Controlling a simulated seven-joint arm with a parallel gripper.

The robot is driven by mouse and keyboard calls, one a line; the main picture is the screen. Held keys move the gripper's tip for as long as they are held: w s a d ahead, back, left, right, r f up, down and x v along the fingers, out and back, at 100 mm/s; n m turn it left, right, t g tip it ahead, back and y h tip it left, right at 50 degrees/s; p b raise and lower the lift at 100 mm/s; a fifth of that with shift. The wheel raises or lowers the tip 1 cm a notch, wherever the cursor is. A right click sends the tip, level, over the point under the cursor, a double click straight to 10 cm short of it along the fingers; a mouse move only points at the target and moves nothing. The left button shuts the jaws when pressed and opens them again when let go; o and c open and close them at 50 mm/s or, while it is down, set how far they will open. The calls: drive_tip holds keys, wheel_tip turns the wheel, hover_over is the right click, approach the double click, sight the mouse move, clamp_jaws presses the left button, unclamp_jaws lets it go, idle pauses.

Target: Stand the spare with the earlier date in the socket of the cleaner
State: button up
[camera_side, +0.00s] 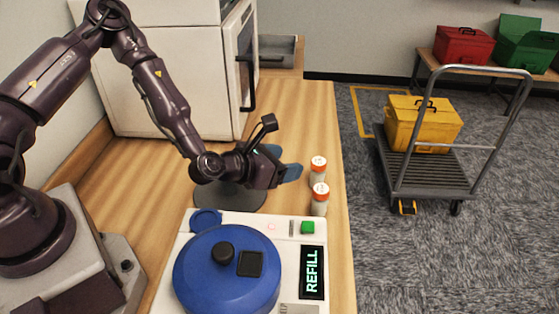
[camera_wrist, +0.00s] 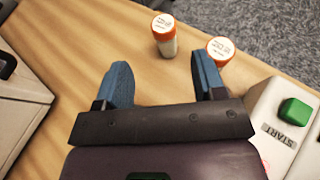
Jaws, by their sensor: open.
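Two spares, small pale bottles with orange-rimmed white caps, stand upright near the counter's right edge. The far one (camera_side: 318,167) is at left in the wrist view (camera_wrist: 164,38). The near one (camera_side: 320,203) is at right in the wrist view (camera_wrist: 221,48), partly behind a finger. Their cap print is too small to read. My gripper (camera_side: 285,162) is open and empty, left of the spares; its blue fingers (camera_wrist: 161,68) point towards them. The cleaner (camera_side: 176,271) is white with a blue lid (camera_side: 205,277) and a lit REFILL display (camera_side: 312,272). I cannot make out its socket.
A green START button (camera_wrist: 294,111) is on the cleaner. A white oven-like appliance (camera_side: 165,75) stands at the back of the wooden counter (camera_side: 290,105). The floor beyond holds a cart (camera_side: 430,175) with a yellow toolbox (camera_side: 424,124). The counter behind the spares is clear.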

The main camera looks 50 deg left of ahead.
drive_tip(key=s+a+r+m+g, duration=0.1)
drive_tip(key=s+r+m, duration=0.4)
drive_tip(key=m, duration=0.5)
drive_tip(key=s+a+r+m+g+y, duration=0.1)
drive_tip(key=s+r+m, duration=0.4)
drive_tip(key=r+m, duration=0.5)
drive_tip(key=s+a+r+m+g, duration=0.3)
drive_tip(key=s+r+m, duration=0.3)
drive_tip(key=m, duration=0.4)
drive_tip(key=shift+r+m+g+y, duration=0.4)
drive_tip(key=shift+r+g, duration=0.3)
drive_tip(key=shift+g, duration=0.2)
drive_tip(key=shift+o, duration=0.5)
drive_tip(key=s+r+m+g, duration=0.1)
drive_tip(key=s+r+m, duration=0.2)
drive_tip(key=s, duration=0.5)
drive_tip(key=shift+a+m, duration=0.35)
drive_tip(key=shift+m, duration=0.25)
drive_tip(key=shift+r, duration=0.1)
